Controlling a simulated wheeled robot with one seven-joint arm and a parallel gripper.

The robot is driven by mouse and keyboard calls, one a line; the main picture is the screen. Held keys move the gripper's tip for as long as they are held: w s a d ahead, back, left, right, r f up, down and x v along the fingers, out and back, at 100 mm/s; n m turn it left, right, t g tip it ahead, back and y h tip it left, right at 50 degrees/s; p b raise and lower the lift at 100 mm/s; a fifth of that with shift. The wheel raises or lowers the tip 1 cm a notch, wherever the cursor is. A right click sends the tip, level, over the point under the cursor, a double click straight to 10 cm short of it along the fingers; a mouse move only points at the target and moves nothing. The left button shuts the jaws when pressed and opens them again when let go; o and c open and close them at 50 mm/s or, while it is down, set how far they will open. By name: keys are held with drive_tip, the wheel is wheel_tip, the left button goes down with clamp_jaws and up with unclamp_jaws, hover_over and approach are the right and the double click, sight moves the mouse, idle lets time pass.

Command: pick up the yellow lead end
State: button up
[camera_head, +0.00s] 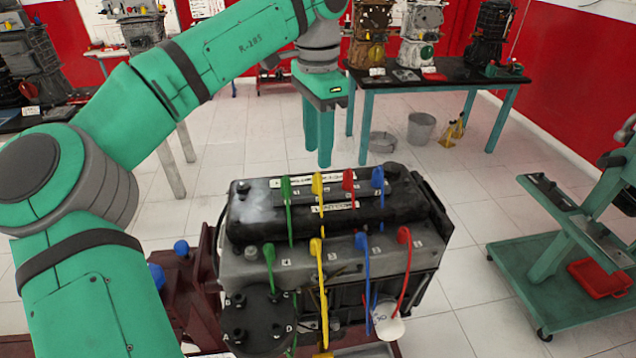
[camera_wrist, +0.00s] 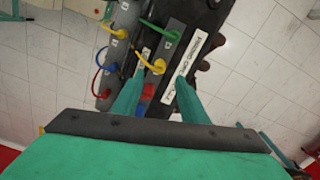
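The yellow lead has one end (camera_head: 318,183) in the upper row on the dark engine cover, between a green end (camera_head: 286,188) and a red end (camera_head: 348,180). Its other end (camera_head: 317,247) is in the lower row on the grey ledge. In the wrist view a yellow end (camera_wrist: 158,66) lies just beyond and between my fingertips, not gripped. My gripper (camera_head: 319,160) points down above or behind the upper row; the exact depth is unclear. Its two teal fingers (camera_wrist: 160,82) are apart, with nothing held between them.
A blue end (camera_head: 377,178) stands beside the red one. Lower green (camera_head: 269,254), blue (camera_head: 361,241) and red (camera_head: 403,235) ends line the ledge of the engine (camera_head: 240,268). A green trolley (camera_head: 520,265) is at right; a bench (camera_head: 455,82) stands behind. Tiled floor between is mostly free.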

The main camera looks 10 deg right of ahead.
sight(318, 175)
drive_tip(key=shift+f, duration=3.75)
clamp_jaws()
